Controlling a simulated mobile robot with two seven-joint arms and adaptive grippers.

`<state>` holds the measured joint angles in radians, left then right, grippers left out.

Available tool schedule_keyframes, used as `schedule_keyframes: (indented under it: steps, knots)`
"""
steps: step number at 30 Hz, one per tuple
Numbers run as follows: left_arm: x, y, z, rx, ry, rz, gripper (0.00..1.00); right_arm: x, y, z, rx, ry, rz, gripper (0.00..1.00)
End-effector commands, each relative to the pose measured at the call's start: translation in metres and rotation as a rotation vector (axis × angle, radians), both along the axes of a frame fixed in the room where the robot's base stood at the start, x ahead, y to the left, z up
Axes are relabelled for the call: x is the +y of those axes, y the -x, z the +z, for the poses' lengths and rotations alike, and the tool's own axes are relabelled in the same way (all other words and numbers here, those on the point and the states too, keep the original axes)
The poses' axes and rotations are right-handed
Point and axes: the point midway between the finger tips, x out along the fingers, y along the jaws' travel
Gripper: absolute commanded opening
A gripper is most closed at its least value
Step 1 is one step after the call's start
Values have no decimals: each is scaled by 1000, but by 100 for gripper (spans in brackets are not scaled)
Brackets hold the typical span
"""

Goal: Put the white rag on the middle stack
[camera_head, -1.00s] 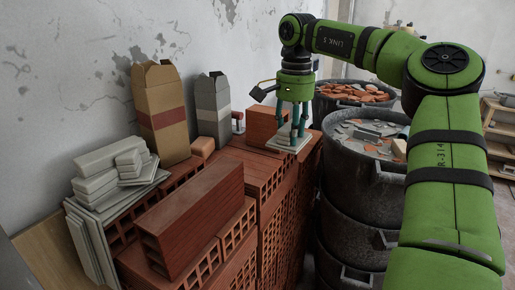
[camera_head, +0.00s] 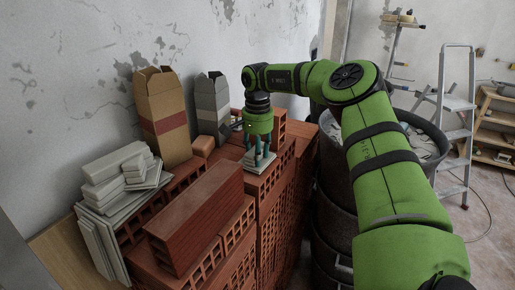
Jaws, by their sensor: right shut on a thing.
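My right gripper (camera_head: 258,156) points down over the red hollow bricks and is shut on a pale flat thing (camera_head: 257,163). The fingers hide part of this thing, and I cannot tell whether it is the white rag. It is close above or resting on the brick tops; I cannot tell which. The red bricks (camera_head: 198,212) form stacks along the wall, with one long brick lying on top. A pile of pale grey tiles (camera_head: 112,190) sits at the left end. I see no other clear white rag. My left gripper is not in view.
Dark buckets (camera_head: 335,185) stand to the right, partly hidden by my right arm. A stepladder (camera_head: 456,130) and a wooden shelf (camera_head: 493,130) are farther right.

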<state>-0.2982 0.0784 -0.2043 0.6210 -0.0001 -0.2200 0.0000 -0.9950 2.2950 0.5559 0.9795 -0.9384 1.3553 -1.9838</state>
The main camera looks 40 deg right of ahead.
Motion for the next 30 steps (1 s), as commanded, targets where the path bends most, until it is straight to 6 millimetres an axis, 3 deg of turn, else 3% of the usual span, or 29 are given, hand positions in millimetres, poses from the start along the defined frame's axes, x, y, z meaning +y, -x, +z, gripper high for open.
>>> schedule_keyframes:
  steps: [12,13,14,15,25,30]
  knots:
    - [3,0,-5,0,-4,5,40,0,0,-7,-2,0,0,10]
    - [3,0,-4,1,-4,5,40,0,0,-6,-2,0,0,51]
    - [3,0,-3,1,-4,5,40,0,0,-6,-2,0,0,63]
    - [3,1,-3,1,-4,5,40,0,0,-6,-1,0,0,66]
    - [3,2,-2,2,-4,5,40,0,0,-4,-1,0,0,66]
    - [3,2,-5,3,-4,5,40,0,-1,9,-6,1,0,66]
